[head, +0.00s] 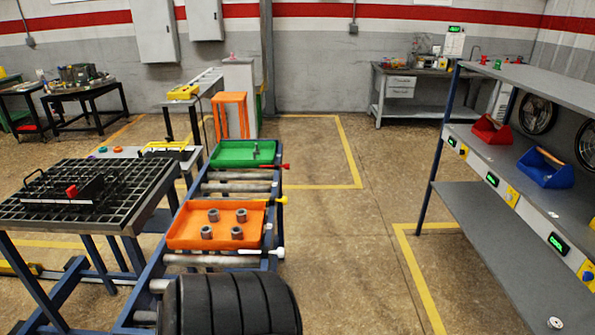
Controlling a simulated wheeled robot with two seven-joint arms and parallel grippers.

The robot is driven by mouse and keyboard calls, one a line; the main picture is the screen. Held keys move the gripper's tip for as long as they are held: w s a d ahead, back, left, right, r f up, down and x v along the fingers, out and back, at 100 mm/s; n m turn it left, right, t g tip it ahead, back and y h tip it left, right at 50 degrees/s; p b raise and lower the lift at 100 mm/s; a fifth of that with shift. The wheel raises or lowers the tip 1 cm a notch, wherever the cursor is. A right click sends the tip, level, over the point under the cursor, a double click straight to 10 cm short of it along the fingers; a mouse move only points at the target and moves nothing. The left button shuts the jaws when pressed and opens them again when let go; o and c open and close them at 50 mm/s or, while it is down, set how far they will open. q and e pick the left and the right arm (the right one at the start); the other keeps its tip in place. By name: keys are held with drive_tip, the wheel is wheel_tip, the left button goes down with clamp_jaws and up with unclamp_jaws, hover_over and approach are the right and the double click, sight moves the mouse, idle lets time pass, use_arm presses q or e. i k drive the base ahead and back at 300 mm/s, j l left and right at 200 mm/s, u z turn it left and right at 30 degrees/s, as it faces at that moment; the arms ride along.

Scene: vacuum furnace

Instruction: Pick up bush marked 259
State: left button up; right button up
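Several short grey cylindrical bushes stand in an orange tray (187,238) on the roller conveyor. There is a back left bush (213,215), a back right bush (241,215), a front left bush (207,232) and a front right bush (237,232). They stand apart from each other. Any markings are too small to read, so I cannot tell which is 259. Neither of my grippers is in view.
A green tray (230,153) with a small grey part lies farther along the conveyor. A black ribbed round thing (235,305) fills the near end. A grated table (120,190) stands left, shelves with red (492,131) and blue (545,170) bins right. Floor between is clear.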

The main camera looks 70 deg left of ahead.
sight(213, 216)
drive_tip(key=i+u, duration=0.35)
drive_tip(key=i+l+u, duration=0.15)
drive_tip(key=i+u, duration=0.15)
drive_tip(key=i, duration=0.2)
drive_tip(key=i+l+u, duration=0.35)
drive_tip(key=i+j+u, duration=0.15)
drive_tip(key=u, duration=0.3)
drive_tip(key=i+u, duration=0.5)
drive_tip(key=i+l+u, duration=0.1)
drive_tip(key=u, duration=0.35)
drive_tip(key=i+l+u, duration=0.2)
drive_tip(key=i+u, duration=0.15)
drive_tip(key=u, duration=0.15)
